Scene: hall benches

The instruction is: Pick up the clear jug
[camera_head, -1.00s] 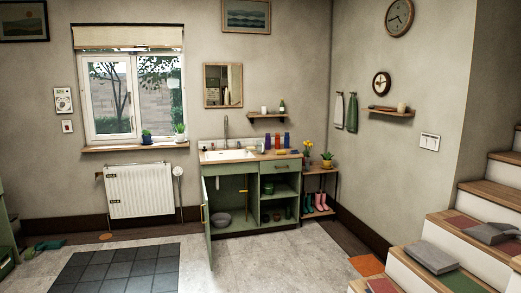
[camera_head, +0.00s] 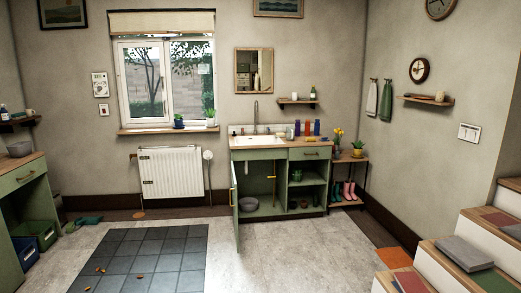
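I cannot make out a clear jug in this view; any on the green sink cabinet (camera_head: 310,155) would be too small to tell. The cabinet stands against the far wall with a white sink (camera_head: 255,141) in its top. Several coloured bottles (camera_head: 307,129) stand on the top, right of the sink. Neither of my grippers is in view.
A dark tiled mat (camera_head: 150,255) lies on the floor, with a few small brown bits on it. A green dresser (camera_head: 22,192) with a grey bowl stands at left. Stairs with a grey slab (camera_head: 464,253) rise at right. Floor before the cabinet looks clear, apart from its open door.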

